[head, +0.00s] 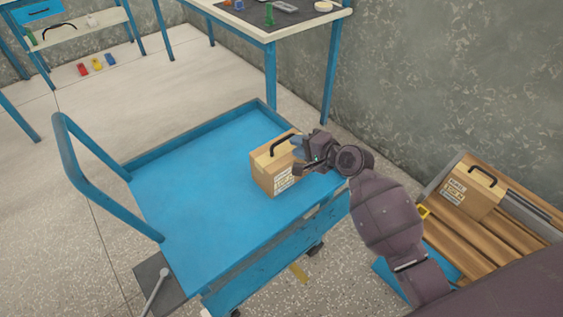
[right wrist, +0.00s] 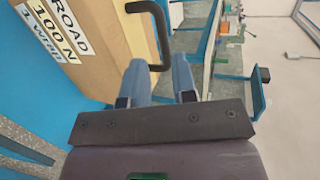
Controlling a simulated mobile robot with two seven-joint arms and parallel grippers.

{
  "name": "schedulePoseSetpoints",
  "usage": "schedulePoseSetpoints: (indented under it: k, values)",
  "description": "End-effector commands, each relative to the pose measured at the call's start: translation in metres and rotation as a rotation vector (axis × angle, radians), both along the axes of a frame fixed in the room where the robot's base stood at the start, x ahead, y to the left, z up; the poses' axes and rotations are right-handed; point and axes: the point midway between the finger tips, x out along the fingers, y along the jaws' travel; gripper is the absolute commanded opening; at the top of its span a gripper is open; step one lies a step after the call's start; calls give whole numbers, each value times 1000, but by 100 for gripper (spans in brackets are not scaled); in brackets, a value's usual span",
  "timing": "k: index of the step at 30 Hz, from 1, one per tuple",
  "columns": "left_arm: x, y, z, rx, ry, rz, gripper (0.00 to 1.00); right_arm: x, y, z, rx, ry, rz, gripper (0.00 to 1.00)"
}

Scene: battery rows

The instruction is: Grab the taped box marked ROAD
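The taped cardboard box marked ROAD (head: 270,173) stands on the blue cart deck (head: 190,185), near its right edge. In the right wrist view its ROAD label (right wrist: 61,32) is readable and its black handle (right wrist: 161,35) arches from the top. My right gripper (head: 299,157) is at the right end of the box, beside the handle. In the right wrist view its two fingers (right wrist: 160,75) stand apart, with the handle's near end close to the gap. I cannot tell whether they touch it. My left gripper is not in view.
A second handled box (head: 470,191) with a label sits on a slatted wooden surface (head: 498,235) at the right. The cart's push handle (head: 68,150) rises at the left. A table (head: 262,30) stands behind the cart. The left of the deck is clear.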

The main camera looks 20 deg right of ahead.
Motion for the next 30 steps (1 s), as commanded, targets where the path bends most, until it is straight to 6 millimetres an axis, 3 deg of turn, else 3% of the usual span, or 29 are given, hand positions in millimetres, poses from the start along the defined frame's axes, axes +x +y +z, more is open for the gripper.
schedulePoseSetpoints:
  k: [7,16,26,30]
  values:
    - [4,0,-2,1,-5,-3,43,13,7,-5,0,-1,1,25]
    - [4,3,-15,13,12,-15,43,44,24,-17,0,1,1,25]
    - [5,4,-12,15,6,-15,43,51,27,-16,-2,-3,0,25]
    - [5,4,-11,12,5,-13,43,51,27,-16,-2,-3,0,9]
